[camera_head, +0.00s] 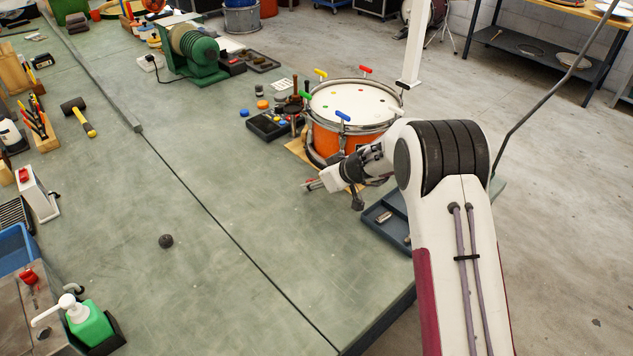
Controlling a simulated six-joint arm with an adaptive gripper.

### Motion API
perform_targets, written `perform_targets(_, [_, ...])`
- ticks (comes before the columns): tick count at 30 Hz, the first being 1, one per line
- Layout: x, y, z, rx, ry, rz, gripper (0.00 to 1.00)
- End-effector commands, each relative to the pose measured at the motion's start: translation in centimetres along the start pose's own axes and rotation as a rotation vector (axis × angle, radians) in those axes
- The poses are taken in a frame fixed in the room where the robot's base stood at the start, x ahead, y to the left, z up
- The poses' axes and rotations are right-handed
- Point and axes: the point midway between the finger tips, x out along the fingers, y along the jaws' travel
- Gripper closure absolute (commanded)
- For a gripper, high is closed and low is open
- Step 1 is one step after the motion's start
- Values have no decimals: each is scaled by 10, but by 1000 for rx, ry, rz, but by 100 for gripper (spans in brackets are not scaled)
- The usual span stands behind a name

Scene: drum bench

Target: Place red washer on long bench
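The long bench (215,270) is a large green-topped surface filling the left and middle of the view. My gripper (314,184) is low over the bench, just in front of the orange drum (335,138). A small reddish patch shows at its tip; I cannot tell whether it is the red washer or part of the gripper. The fingers are small and partly hidden, so whether they are open or shut is unclear. Small coloured spots lie on the white drumhead (352,102), too small to identify. I cannot pick out the red washer with certainty.
A black tray (262,132) with small coloured pieces sits left of the drum. A dark blue tray (375,237) with metal parts is at the bench's right edge. A dark ball (166,241) and a mallet (80,116) lie farther left. The middle of the bench is mostly clear.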

Motion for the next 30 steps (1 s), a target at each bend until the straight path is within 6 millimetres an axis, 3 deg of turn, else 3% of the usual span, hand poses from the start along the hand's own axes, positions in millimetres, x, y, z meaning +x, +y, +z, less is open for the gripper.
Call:
perform_targets(14, [-9, 1, -3, 2, 1, 1, 60])
perform_targets(30, [-66, 0, -2, 0, 0, 1, 60])
